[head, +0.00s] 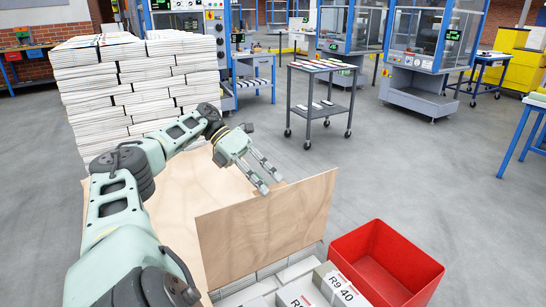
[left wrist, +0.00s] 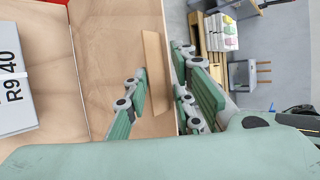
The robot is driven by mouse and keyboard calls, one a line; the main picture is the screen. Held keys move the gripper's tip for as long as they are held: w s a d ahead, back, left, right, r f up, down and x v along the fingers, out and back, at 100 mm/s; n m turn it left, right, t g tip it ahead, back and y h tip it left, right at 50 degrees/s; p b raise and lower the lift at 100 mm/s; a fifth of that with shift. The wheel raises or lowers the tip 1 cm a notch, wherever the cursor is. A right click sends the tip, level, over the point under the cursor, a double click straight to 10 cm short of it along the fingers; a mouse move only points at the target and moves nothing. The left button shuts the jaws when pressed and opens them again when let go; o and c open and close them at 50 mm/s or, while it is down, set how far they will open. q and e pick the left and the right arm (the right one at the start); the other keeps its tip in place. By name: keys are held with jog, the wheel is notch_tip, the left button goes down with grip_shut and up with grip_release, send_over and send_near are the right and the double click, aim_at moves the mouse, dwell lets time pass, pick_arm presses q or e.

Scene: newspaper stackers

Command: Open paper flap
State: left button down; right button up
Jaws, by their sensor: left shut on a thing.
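The paper flap (head: 268,228) is a thin light-brown sheet standing up at a tilt above stacked papers (head: 300,290) at the bottom of the head view. My left gripper (head: 270,183) is at its top edge, near the middle, and is shut on it. In the left wrist view the flap (left wrist: 110,45) runs between the two fingers (left wrist: 160,82), one on each side. A narrow brown strip (left wrist: 155,75) lies between the fingers there. My right gripper is not in view.
A red bin (head: 385,265) stands right of the flap. A tall stack of newspapers (head: 140,85) stands behind my left arm. A dark cart (head: 320,110) and several blue machines (head: 425,55) stand farther back. Grey floor between them is clear.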

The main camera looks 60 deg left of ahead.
pick_arm(q)
jog(key=shift+s+a+f, duration=0.1)
jog(key=shift+a+f, duration=0.15)
jog(key=shift+f, duration=0.3)
jog(key=shift+s+a+f, duration=0.1)
jog(key=shift+a+f, duration=0.1)
jog(key=shift+f, duration=0.35)
jog(key=c, duration=2)
grip_release()
notch_tip(320, 180, up, 10)
jog(key=shift+w+a+f, duration=0.15)
jog(key=shift+w+a, duration=0.1)
jog(key=shift+a, duration=0.05)
jog(key=shift+d+f, duration=0.1)
